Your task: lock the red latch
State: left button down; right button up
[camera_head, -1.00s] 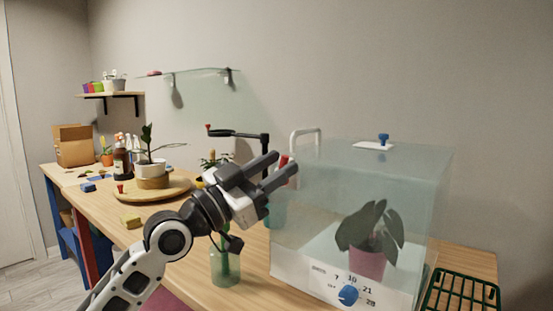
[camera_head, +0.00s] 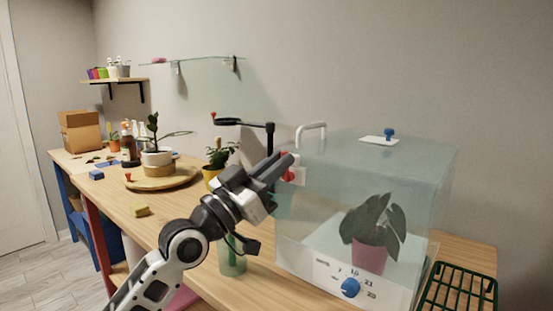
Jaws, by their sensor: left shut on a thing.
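The red latch (camera_head: 290,174) sits with a white plate on the left side of the clear terrarium case (camera_head: 335,165), near its upper left corner. My left gripper (camera_head: 287,160) reaches up to it from the left, with its fingers shut on the latch. The fingers hide part of the latch, so its exact angle cannot be told. My right gripper is not in view.
The case has a blue dial (camera_head: 350,288) and holds a dark-leaved plant in a pink pot (camera_head: 369,256). A green glass (camera_head: 232,262) stands below my left gripper. A green rack (camera_head: 461,288) lies at the right. Potted plants and a round wooden tray (camera_head: 183,181) stand further left.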

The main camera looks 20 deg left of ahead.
pick_arm(q)
jog(key=c, duration=1.5)
grip_release()
jog(key=shift+o, duration=0.2)
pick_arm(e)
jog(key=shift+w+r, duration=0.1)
pick_arm(q)
jog(key=b+v, duration=0.5)
jog(key=v, duration=1.1)
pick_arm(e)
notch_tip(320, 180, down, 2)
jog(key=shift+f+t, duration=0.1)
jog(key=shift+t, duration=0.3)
pick_arm(q)
jog(key=shift+r, duration=0.1)
